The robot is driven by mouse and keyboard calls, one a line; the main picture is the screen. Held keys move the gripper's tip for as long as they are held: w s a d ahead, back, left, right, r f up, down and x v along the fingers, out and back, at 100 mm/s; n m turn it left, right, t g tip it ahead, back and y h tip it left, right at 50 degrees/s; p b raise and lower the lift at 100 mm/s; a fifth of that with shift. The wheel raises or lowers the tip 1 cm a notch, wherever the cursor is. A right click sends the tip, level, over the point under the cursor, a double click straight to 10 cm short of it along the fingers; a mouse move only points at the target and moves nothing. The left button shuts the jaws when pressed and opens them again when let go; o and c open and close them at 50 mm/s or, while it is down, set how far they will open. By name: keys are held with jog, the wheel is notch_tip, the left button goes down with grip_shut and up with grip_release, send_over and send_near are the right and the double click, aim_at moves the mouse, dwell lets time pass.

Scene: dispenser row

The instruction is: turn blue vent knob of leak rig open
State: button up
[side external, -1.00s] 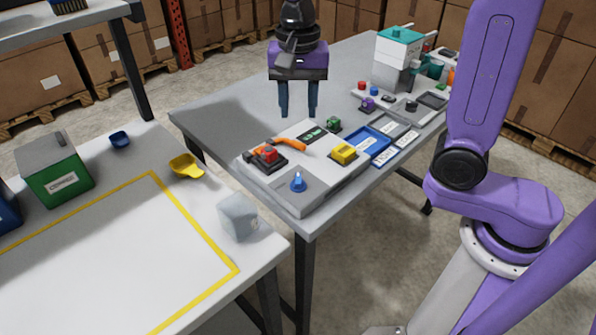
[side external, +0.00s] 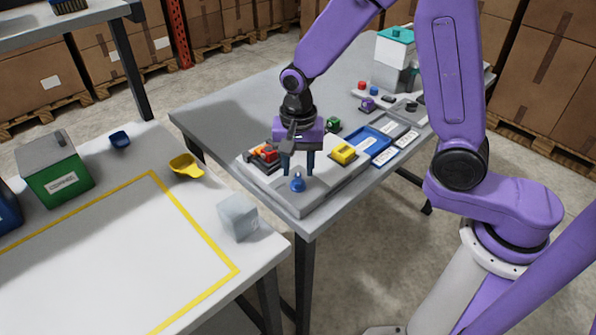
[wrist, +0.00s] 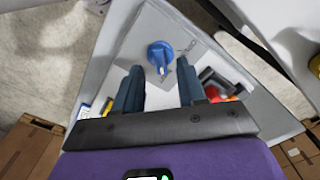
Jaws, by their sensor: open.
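The blue vent knob (side external: 297,184) stands on the front corner of the grey leak rig panel (side external: 310,204). It also shows in the wrist view (wrist: 160,54), just beyond my fingertips, with a small raised pointer on top. My gripper (side external: 298,172) is open and empty, pointing down close above and behind the knob. In the wrist view its two dark blue fingers (wrist: 159,75) stand apart, with the knob ahead of the gap between them. I cannot tell whether a finger touches the knob. Markings by the knob are too small to read.
On the same rig are a red knob (side external: 268,153) beside my gripper and a yellow block (side external: 343,154). A white table (side external: 120,260) with a yellow scoop (side external: 186,166) and a pale cube (side external: 238,216) is on the left.

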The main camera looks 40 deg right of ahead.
aim_at(298, 182)
jog(key=shift+f, duration=1.3)
grip_shut()
